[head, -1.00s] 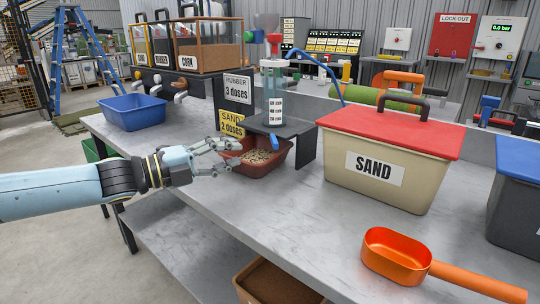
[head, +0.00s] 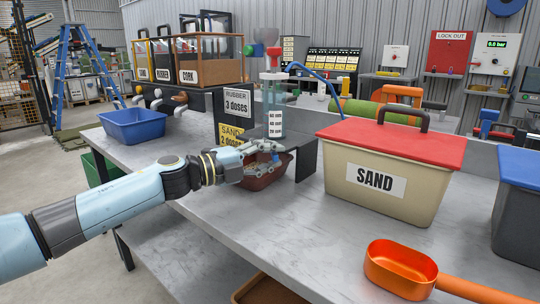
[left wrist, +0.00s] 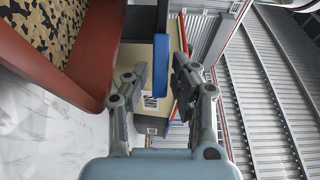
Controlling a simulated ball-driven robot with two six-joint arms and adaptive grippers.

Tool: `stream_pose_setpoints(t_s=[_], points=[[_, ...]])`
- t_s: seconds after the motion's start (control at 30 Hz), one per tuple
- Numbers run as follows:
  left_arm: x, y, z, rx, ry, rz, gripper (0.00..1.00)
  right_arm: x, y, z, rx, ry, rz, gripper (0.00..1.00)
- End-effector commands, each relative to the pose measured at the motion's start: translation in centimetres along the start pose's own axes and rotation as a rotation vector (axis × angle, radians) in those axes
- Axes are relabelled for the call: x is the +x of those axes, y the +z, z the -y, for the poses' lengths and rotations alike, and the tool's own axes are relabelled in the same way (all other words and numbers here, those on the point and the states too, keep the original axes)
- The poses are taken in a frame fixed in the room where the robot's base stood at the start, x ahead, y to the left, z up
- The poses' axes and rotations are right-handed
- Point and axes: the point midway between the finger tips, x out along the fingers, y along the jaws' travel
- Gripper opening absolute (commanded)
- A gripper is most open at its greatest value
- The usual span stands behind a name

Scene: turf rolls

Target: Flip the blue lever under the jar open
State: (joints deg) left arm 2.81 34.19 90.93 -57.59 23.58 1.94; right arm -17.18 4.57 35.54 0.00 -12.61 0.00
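The clear jar (head: 273,98) with a white label stands on a dark stand above the bench. The blue lever (left wrist: 161,64) hangs below the stand; in the left wrist view it points down between my fingers, with a gap on each side. In the head view my gripper mostly hides it. My left gripper (head: 273,152) is under the jar, just above the red-brown tray; in the left wrist view its two fingers (left wrist: 157,75) are apart and hold nothing. My right gripper is not in view.
The red-brown tray (head: 258,183) with granules sits under the jar, close to my left gripper. The SAND box (head: 382,182) with its red lid stands to the right. An orange scoop (head: 400,270) lies in front. A blue bin (head: 135,126) is at the left.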

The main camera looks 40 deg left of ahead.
Motion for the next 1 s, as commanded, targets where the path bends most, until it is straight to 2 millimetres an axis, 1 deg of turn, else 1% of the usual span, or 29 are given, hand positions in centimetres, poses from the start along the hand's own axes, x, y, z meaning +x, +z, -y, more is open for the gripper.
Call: stream_pose_setpoints(t_s=[0.17,0.2,0.3,0.4,0.6,0.67,0.83,0.9,1.0], points=[[0.0,0.0,0.0,0.0,0.0,0.0,0.25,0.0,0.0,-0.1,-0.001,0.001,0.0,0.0],[0.0,0.0,0.0,0.0,0.0,0.0,0.24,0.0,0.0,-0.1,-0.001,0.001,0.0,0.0],[0.0,0.0,0.0,0.0,0.0,0.0,0.11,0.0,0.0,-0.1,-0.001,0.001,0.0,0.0],[0.0,0.0,0.0,0.0,0.0,0.0,0.0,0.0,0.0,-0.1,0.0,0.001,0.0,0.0],[0.0,-0.1,0.1,-0.001,-0.001,0.006,0.0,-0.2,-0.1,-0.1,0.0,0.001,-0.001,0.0],[0.1,-0.1,0.3,-0.004,-0.003,0.025,0.0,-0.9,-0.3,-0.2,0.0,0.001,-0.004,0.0],[0.5,-0.5,0.6,-0.006,-0.004,0.129,0.0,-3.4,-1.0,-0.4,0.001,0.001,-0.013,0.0],[0.7,-0.6,0.5,-0.006,-0.004,0.175,0.0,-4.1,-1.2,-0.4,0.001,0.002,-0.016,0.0],[0.9,-0.6,0.2,-0.004,-0.001,0.218,0.0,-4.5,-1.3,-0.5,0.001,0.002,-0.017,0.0]])
